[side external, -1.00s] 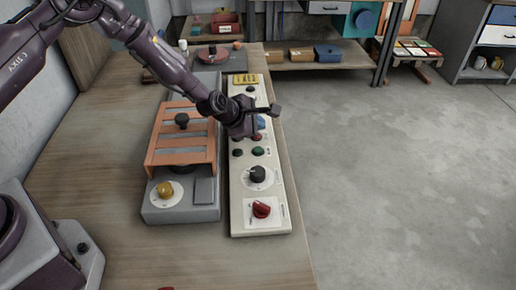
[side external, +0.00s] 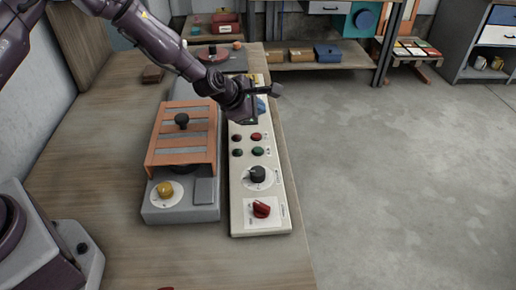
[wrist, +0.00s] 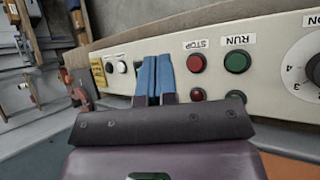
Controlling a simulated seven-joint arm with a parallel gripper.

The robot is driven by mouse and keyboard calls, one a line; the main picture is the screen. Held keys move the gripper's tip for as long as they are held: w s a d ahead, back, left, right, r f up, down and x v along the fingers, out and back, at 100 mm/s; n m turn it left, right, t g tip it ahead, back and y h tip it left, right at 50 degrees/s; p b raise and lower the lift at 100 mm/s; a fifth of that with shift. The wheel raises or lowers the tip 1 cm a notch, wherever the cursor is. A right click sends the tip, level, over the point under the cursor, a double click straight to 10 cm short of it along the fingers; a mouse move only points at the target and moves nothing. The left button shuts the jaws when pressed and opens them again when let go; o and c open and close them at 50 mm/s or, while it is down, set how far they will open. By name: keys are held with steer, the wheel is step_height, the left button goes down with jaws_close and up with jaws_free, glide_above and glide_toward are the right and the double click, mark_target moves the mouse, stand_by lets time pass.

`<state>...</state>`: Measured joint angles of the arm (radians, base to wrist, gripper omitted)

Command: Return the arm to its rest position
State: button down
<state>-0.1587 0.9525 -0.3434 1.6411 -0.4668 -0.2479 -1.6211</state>
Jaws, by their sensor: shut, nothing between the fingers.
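My gripper (side external: 261,104) is shut and empty, over the far part of the cream control panel (side external: 240,205). In the wrist view its blue fingers (wrist: 154,78) lie side by side in front of the panel's face. The wrist view shows a red STOP button (wrist: 196,63) and a green RUN button (wrist: 237,62), right of the fingers. I cannot tell the exact gap between fingertips and panel. The black dial (side external: 257,174) and the red knob (side external: 262,209) are at the panel's near end, clear of my gripper.
A grey machine with an orange slatted cover (side external: 182,158) and a yellow knob (side external: 165,190) stands left of the panel. Another grey unit with a red disc (side external: 213,54) is behind it. The wooden bench (side external: 110,150) is bare at left. Open floor (side external: 400,180) lies right.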

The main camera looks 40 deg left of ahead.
steer(key=shift+s+d+f+m, duration=0.1)
steer(key=shift+m, duration=0.4)
steer(key=s+f+m+g, duration=0.1)
steer(key=m, duration=0.1)
steer(key=s+d+f+m+g+h, duration=0.1)
steer(key=s, duration=0.1)
steer(key=shift+s+d+m, duration=0.1)
steer(key=shift+d+m, duration=0.05)
steer(key=shift+m, duration=0.25)
steer(key=s+a+r+m, duration=0.2)
steer(key=s+r+m, duration=0.4)
steer(key=s+r, duration=0.3)
steer(key=s+a+r+m+g+y, duration=0.1)
steer(key=s+a+r+m, duration=0.2)
steer(key=s+r+m, duration=0.4)
steer(key=s+a+r+m+y, duration=0.1)
steer(key=s+a+r+m, duration=0.1)
steer(key=s+r+m, duration=0.5)
steer(key=s+r, duration=0.4)
steer(key=s, duration=0.6)
steer(key=shift+a+r, duration=0.3)
steer(key=shift+r, duration=0.05)
steer(key=shift+s, duration=0.1)
